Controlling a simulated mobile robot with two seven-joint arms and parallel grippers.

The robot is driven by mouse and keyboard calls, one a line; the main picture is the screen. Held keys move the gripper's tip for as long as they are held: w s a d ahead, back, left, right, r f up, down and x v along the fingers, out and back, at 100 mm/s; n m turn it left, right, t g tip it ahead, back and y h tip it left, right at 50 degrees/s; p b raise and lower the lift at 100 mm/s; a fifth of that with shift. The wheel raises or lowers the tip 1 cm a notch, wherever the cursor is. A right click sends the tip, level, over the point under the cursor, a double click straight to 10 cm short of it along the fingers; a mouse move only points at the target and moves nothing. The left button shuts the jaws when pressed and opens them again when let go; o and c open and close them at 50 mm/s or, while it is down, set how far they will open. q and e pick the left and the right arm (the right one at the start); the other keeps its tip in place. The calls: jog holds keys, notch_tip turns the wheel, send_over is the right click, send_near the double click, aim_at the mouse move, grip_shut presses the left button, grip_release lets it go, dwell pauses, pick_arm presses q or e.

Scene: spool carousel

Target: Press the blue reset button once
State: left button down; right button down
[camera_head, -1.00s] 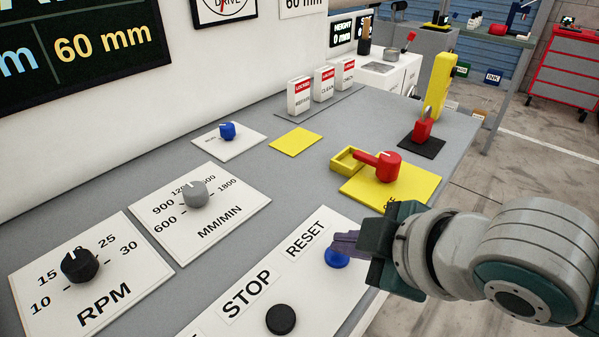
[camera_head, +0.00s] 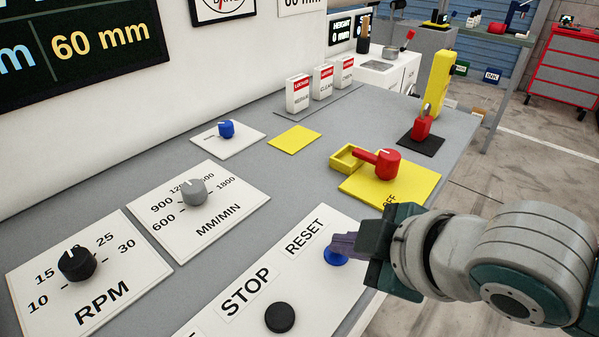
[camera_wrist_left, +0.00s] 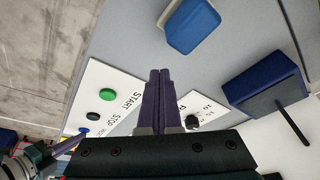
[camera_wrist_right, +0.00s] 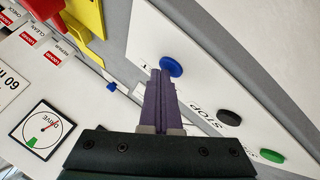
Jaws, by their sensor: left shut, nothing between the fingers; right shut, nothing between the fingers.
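The blue reset button (camera_head: 334,257) sits beside the RESET label at the right end of the white button panel (camera_head: 302,262). My right gripper (camera_head: 342,244) is shut and empty, its purple fingertips over the button and partly covering it. In the right wrist view the fingertips (camera_wrist_right: 160,74) lie right at the edge of the blue button (camera_wrist_right: 172,66); I cannot tell whether they touch it. My left gripper (camera_wrist_left: 160,73) is shut and empty in the left wrist view, away from the button.
The black STOP button (camera_head: 280,318) is on the same panel; a green START button (camera_wrist_left: 107,94) shows in the left wrist view. A red lever switch (camera_head: 386,164) on a yellow plate stands behind the right gripper. Dials (camera_head: 194,191) lie to the left.

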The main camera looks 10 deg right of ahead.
aim_at(344, 259)
pick_arm(q)
jog(key=shift+r, duration=0.1)
pick_arm(e)
jog(key=shift+r, duration=0.1)
pick_arm(q)
jog(key=shift+d+r+p, duration=0.1)
jog(key=shift+r+p, duration=0.8)
jog(key=shift+p, duration=0.15)
pick_arm(e)
jog(key=shift+r, duration=0.7)
